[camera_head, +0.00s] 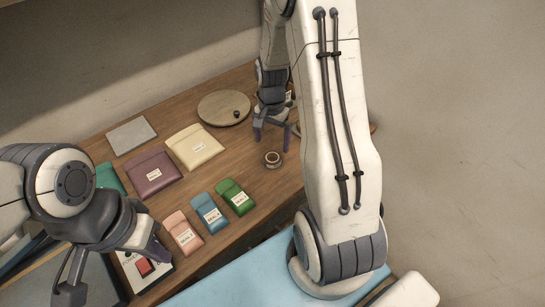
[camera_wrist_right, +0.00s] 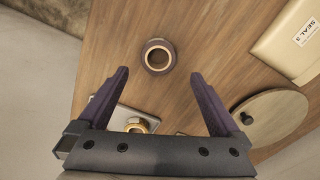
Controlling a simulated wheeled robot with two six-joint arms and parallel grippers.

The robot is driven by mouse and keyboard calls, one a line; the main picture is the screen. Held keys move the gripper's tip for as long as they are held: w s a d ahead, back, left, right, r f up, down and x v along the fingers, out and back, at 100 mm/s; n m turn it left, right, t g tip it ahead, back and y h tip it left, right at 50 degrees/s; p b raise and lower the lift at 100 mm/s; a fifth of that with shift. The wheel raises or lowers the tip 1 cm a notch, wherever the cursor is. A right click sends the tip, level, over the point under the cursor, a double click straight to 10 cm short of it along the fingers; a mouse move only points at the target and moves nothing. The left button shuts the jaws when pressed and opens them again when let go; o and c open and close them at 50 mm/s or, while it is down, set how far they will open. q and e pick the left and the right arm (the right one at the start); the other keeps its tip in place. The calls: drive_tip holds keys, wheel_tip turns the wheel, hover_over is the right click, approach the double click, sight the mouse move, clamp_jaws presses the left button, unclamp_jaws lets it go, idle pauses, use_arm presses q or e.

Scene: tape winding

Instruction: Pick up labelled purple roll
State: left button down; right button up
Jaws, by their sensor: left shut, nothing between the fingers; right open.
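A small dark purple-brown roll (camera_head: 272,159) with a pale inner ring lies flat on the wooden table. It also shows in the right wrist view (camera_wrist_right: 158,42), ahead of the fingertips and between their lines; no label is readable on it. My right gripper (camera_head: 271,140) is open and empty, pointing down just behind the roll. In the right wrist view its two purple fingers (camera_wrist_right: 160,75) are spread apart. My left gripper (camera_head: 112,275) is at the lower left, far from the roll, with nothing held; its fingertips are partly unclear.
A round wooden disc (camera_head: 224,108) with a dark knob stands behind left. Cream (camera_head: 195,148), plum (camera_head: 152,174), pink (camera_head: 183,233), blue (camera_head: 210,213) and green (camera_head: 236,197) labelled pouches lie left of the roll. A brass ring piece (camera_wrist_right: 137,125) sits on a grey plate near my right gripper.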

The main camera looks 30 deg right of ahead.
sight(273, 153)
wheel_tip(273, 153, down, 6)
drive_tip(key=shift+s+d+r+p, duration=0.1)
drive_tip(key=shift+s+r+p, duration=0.1)
drive_tip(key=shift+p, duration=0.55)
drive_tip(key=shift+w+f, duration=0.1)
drive_tip(key=shift+f, duration=0.3)
drive_tip(key=c, duration=1.3)
